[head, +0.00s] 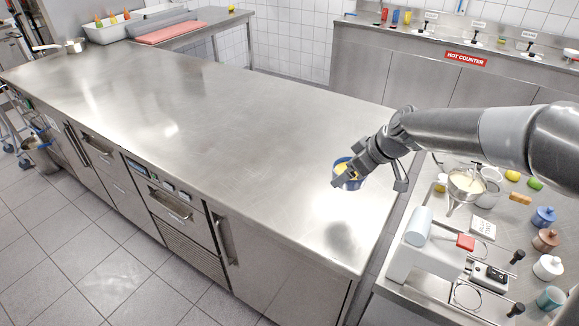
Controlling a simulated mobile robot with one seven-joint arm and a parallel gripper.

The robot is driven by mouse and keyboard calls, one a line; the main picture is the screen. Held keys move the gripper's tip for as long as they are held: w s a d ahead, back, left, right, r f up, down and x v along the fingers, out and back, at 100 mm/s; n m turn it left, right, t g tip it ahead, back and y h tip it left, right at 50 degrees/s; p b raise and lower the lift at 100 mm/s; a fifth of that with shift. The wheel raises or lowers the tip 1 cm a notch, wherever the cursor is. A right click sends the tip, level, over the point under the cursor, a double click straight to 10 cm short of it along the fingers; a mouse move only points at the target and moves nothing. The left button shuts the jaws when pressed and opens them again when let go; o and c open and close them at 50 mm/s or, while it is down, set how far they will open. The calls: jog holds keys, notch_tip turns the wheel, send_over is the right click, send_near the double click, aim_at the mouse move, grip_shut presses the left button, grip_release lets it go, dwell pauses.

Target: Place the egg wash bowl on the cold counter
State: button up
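A small blue bowl with yellow content, which fits the egg wash bowl (358,182), is at my gripper (346,175), over the right end of the long steel counter. My gripper points down and left and appears shut on the bowl; its fingers partly hide it. A dark shadow lies on the counter below, so the bowl looks held above the surface. The long steel counter (200,110) has drawers and a small control panel in its front, which fits the cold counter; I see no name sign on it.
The long counter's top is mostly clear. A saucepan (75,45) stands at its far left corner. A red "HOT COUNTER" sign (466,59) marks the back counter.

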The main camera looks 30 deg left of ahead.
jog(key=a+f, duration=0.2)
jog(key=a, duration=0.1)
jog(key=s+a+f, duration=0.1)
jog(key=a+f, duration=0.1)
jog(key=a, duration=0.2)
jog(key=s+a+f, duration=0.1)
jog(key=a+f, duration=0.1)
jog(key=a, duration=0.1)
jog(key=shift+a+f, duration=0.1)
jog(key=shift+a, duration=0.05)
jog(key=shift+f, duration=2)
jog(key=shift+f, duration=0.15)
jog(key=o, duration=1.2)
jog(key=shift+r, duration=0.25)
jog(key=v, duration=1.1)
jog(key=shift+d+r, duration=0.25)
jog(key=shift+d, duration=0.05)
